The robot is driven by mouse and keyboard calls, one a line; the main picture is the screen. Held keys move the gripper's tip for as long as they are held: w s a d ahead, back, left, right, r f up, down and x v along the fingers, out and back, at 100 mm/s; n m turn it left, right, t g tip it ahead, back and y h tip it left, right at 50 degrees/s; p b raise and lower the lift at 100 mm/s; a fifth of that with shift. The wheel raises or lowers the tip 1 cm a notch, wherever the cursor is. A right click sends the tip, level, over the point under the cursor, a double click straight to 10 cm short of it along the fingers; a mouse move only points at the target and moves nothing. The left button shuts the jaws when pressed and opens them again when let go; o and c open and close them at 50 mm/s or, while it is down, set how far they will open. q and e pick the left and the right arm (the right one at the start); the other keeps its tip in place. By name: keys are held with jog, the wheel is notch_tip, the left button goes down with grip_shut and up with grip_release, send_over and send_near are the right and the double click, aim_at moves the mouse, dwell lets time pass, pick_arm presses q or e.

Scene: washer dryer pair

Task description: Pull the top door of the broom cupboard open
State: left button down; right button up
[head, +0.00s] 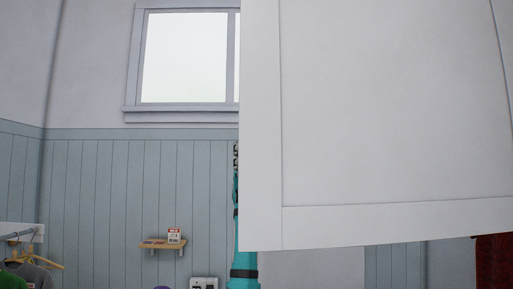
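A large white panelled door (395,110) fills the right half of the head view, very close to me. I take it for the top door of the broom cupboard. Its lower edge hangs clear, with the room showing beneath it. No handle shows on this face. The cupboard's inside is not in view. No gripper can be made out clearly. A narrow teal upright shape with black bands (242,240) stands at the door's left edge, partly hidden by it; I cannot tell whether it is part of my arm.
A window (185,58) is in the far wall above blue-grey panelling. A small wooden shelf (163,244) holds a little white-and-red box (174,235). Hangers with clothes (30,262) are at the lower left. A dark red cloth (494,262) hangs at the lower right.

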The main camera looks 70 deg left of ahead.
pick_arm(q)
jog(key=c, duration=2)
grip_release()
jog(key=shift+d, duration=0.1)
jog(key=o, duration=0.6)
jog(key=shift+v, duration=6.15)
